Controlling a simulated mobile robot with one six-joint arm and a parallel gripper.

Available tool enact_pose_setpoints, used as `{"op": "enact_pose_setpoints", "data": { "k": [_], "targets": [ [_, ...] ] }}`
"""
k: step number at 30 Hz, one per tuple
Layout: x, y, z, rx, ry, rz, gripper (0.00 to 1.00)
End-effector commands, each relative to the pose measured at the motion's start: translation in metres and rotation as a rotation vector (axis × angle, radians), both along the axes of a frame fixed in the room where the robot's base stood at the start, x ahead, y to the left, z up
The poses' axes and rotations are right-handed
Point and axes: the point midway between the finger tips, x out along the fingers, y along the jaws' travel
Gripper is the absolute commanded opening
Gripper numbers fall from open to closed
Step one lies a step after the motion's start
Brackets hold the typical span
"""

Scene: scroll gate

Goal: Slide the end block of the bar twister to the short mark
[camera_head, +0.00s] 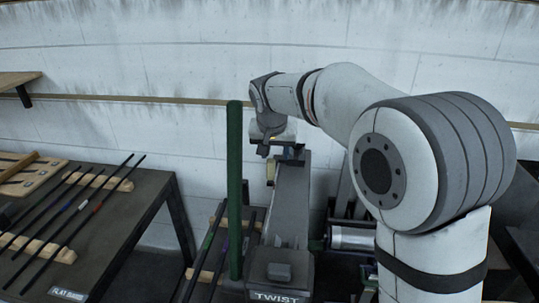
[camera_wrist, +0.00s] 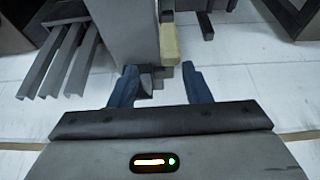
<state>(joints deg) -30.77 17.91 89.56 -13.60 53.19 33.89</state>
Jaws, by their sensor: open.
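The bar twister (camera_head: 289,205) is a long grey machine labelled TWIST at its near end, running away from me. A small grey block (camera_head: 278,271) sits at that near end. Its grey body (camera_wrist: 122,30) fills the upper middle of the wrist view, with a pale yellow piece (camera_wrist: 169,45) along its side. I cannot tell for certain which part is the end block. I cannot make out the short mark. My gripper (camera_head: 272,152) is over the far end of the twister. In the wrist view my gripper (camera_wrist: 158,79) is open, its blue-grey fingers apart, with nothing clearly between them.
A green post (camera_head: 235,190) stands upright just left of the twister. A dark table (camera_head: 140,215) at left, labelled FLAT, carries several thin bars on wooden rests. Grey bars (camera_wrist: 62,55) show left in the wrist view. White floor (camera_wrist: 235,80) is clear at right.

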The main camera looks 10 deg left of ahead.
Motion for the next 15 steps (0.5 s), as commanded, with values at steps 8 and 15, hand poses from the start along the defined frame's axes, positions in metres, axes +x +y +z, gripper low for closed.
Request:
{"op": "enact_pose_setpoints", "data": {
  "k": [8, 15],
  "targets": [
    [-0.001, 0.014, -0.020, 0.009, 0.008, -0.005, 0.44],
    [0.014, 0.016, -0.055, 0.008, 0.007, -0.003, 0.44]
  ]
}}
